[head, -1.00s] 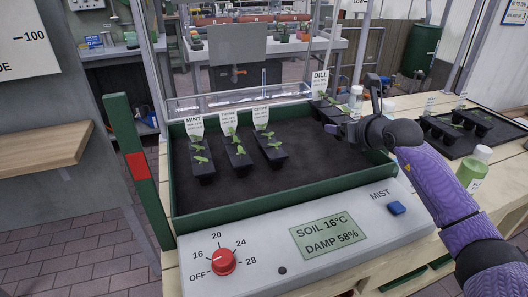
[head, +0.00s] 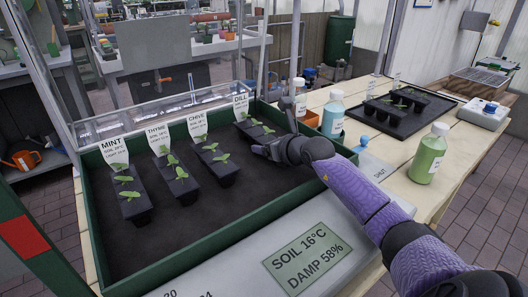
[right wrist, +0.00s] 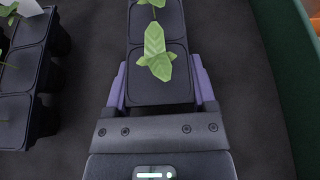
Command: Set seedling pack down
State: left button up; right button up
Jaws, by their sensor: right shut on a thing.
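The dill seedling pack (head: 258,132) is a black strip of cells with small green seedlings and a DILL label (head: 240,106). My right gripper (head: 267,150) is shut on its near end, with purple fingers on both sides of the pack (right wrist: 158,86) in the right wrist view. The pack is over the dark soil bed (head: 205,215), right of the chive pack (head: 216,163) and apart from it. I cannot tell whether its underside touches the soil. The thyme pack (head: 176,181) and mint pack (head: 132,199) stand further left. My left gripper is not in view.
The green bed rim (head: 190,250) runs along the front, with a grey control panel (head: 250,280) before it. Right of the bed stand a white bottle (head: 332,115), a green bottle (head: 427,155) and a black tray (head: 410,118) of seedling packs. The bed's front soil is bare.

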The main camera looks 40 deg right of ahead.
jog(key=shift+r, duration=0.15)
jog(key=o, duration=1.3)
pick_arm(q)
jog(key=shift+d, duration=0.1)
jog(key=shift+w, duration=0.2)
pick_arm(e)
jog(key=shift+s+r+p, duration=0.15)
jog(key=shift+s+p, duration=0.1)
jog(key=shift+p, duration=0.15)
jog(key=p+v, duration=0.6)
jog(key=v, duration=0.4)
jog(key=shift+s+a+r, duration=0.1)
jog(key=shift+s+r, duration=0.05)
jog(key=shift+r, duration=0.05)
jog(key=shift+s+r, duration=0.1)
jog(key=shift+s, duration=0.4)
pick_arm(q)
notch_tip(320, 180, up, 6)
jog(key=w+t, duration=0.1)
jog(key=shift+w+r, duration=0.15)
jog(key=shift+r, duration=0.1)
